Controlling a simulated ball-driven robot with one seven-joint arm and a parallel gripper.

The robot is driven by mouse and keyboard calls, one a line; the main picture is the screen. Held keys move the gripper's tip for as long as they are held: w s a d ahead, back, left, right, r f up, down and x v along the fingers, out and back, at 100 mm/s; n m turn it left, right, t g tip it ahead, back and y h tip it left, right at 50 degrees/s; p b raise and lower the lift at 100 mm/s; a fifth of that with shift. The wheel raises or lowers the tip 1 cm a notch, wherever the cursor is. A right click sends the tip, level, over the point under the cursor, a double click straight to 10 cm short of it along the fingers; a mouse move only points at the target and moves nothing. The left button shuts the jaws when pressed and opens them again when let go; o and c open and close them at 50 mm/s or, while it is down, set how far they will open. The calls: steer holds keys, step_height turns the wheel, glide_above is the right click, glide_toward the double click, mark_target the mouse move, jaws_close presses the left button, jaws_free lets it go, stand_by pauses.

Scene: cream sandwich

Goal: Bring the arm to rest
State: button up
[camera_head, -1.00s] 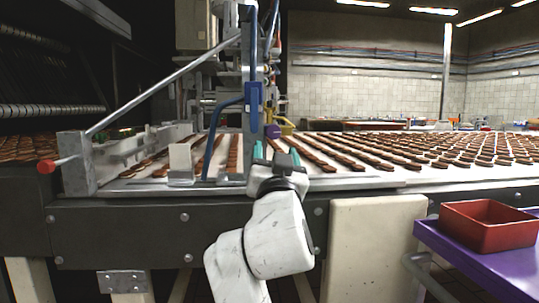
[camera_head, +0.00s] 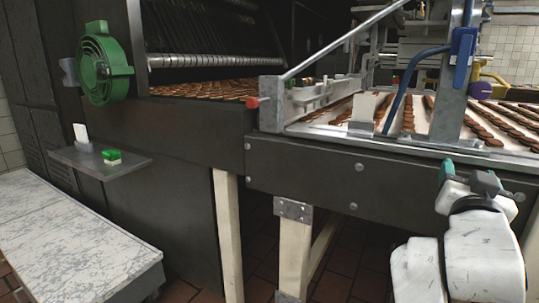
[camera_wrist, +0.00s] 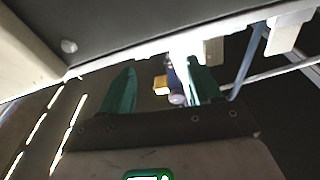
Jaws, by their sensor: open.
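My gripper (camera_head: 466,180) shows at the right of the head view, at the end of my white arm. It is in front of the dark side of the conveyor machine. In the wrist view, its two green fingers (camera_wrist: 157,92) stand apart with nothing between them. The conveyor (camera_head: 345,113) carries rows of brown cookies (camera_head: 430,118) above and behind the gripper.
A green handwheel (camera_head: 103,68) is on the machine at left. A white marbled table (camera_head: 70,235) stands at lower left. Tiled floor shows beneath the conveyor.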

steer(key=s+a+f+n+g+y, duration=0.2)
steer(key=s+f+g+y, duration=0.15)
steer(key=f, duration=1.05)
steer(key=s+a+f+n+g+y, duration=0.1)
steer(key=s+f+n+g+y, duration=0.3)
steer(key=f, duration=1.1)
steer(key=s+a+f+n+g+y, duration=0.1)
steer(key=s+a+f+g+y, duration=0.2)
steer(key=s+f, duration=0.8)
steer(key=s+a+f+n+g+y, duration=0.1)
steer(key=s+a+f+g, duration=0.5)
steer(key=s, duration=0.9)
step_height(320, 180, up, 30)
steer(key=t+p, duration=0.2)
steer(key=p, duration=2.9)
steer(key=shift+s+d+n+p, duration=0.2)
steer(key=shift+d+n+p, duration=0.1)
steer(key=shift+c, duration=0.4)
